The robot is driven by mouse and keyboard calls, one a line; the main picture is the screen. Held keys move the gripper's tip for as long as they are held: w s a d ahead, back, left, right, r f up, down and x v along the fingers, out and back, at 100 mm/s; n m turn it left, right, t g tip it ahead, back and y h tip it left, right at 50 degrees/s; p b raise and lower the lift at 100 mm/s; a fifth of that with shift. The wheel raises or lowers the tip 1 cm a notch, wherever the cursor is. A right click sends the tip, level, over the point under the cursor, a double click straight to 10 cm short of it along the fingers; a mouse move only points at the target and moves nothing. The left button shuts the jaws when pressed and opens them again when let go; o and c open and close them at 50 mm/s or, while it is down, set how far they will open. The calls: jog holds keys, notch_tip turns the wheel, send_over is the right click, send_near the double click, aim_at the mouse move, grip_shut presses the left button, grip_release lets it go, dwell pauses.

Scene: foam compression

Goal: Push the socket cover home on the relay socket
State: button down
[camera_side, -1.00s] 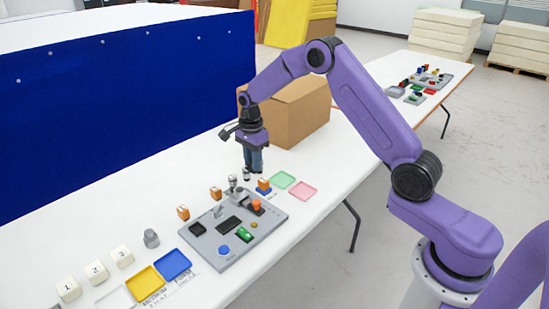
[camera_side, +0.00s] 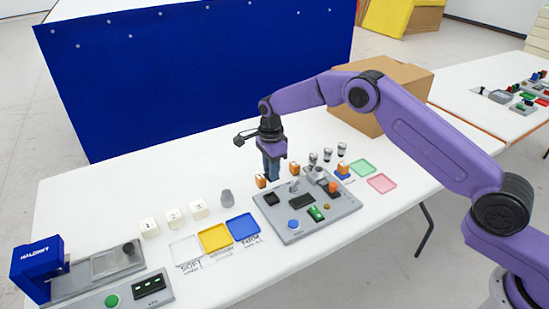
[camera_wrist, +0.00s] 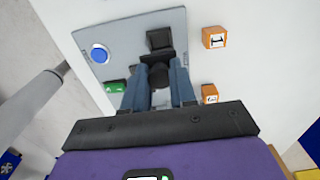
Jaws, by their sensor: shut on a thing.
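My gripper (camera_side: 271,178) points down over the back left edge of the grey board (camera_side: 345,207). In the wrist view its two blue fingers (camera_wrist: 158,85) close on a small dark piece, which I take to be the socket cover (camera_wrist: 158,74). Its shape is mostly hidden by the fingers. A black square block, seemingly the relay socket (camera_side: 271,199), sits at the board's left part. In the wrist view the black block (camera_wrist: 159,39) lies just beyond the fingertips. I cannot tell whether the held piece touches it.
A grey lever (camera_side: 294,186), blue button (camera_side: 293,224) and green part (camera_side: 315,213) stand on the board. Orange blocks (camera_side: 261,180) (camera_wrist: 214,37) stand along its back. Yellow (camera_side: 215,237) and blue (camera_side: 243,226) trays lie left. A cardboard box (camera_side: 395,95) stands behind right.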

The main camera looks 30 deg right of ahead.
jog(key=shift+f, duration=3.3)
jog(key=shift+f, duration=0.85)
jog(key=c, duration=0.8)
grip_release()
